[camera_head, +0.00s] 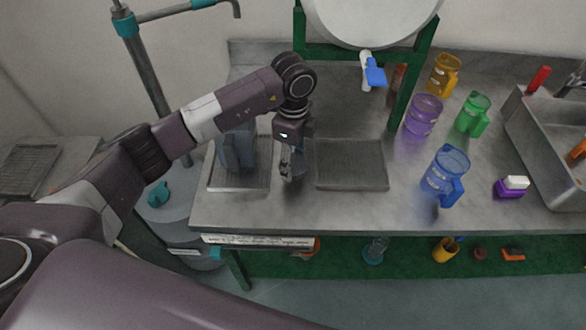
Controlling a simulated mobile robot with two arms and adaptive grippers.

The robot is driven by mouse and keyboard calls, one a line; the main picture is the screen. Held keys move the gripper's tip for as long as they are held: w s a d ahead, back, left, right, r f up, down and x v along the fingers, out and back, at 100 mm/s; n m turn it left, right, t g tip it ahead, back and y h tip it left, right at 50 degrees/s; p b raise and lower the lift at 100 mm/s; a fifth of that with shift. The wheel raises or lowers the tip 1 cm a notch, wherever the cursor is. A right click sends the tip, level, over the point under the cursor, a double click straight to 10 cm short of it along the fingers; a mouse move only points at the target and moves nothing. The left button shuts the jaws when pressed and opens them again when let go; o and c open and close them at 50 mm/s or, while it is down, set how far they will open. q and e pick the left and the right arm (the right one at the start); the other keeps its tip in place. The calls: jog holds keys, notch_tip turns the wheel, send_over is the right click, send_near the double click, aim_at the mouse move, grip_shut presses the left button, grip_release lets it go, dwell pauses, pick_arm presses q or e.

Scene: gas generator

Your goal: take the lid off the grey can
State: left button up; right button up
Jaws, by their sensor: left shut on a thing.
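My left gripper (287,168) points down over the worktop, between the two drain grates. It is shut on a small grey thing that its fingers mostly hide; I cannot tell whether this is the grey can or its lid. A blue-grey container (237,150) stands on the left grate, just left of the gripper and partly behind my left arm. A large grey drum (185,222) with a teal fitting stands on the floor at the left, partly hidden by my left arm. My right gripper is not in view.
The metal worktop (310,215) holds a right grate (352,165), which is bare. Purple (422,117), orange (444,75), green (473,114) and blue (446,172) jugs stand at the right, before a sink (540,135). A green frame (405,85) carries a white round vessel (370,18).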

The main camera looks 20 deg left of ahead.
aim_at(293, 163)
pick_arm(q)
notch_tip(293, 163, down, 4)
jog(key=shift+r+p, duration=0.2)
jog(key=shift+p, duration=0.1)
jog(key=shift+f, duration=0.4)
jog(key=shift+f, duration=0.1)
jog(key=o, duration=1.3)
jog(key=shift+c, duration=0.2)
jog(key=shift+r, duration=0.55)
notch_tip(293, 163, up, 11)
jog(key=shift+r+b, duration=0.1)
jog(key=shift+b, duration=1.15)
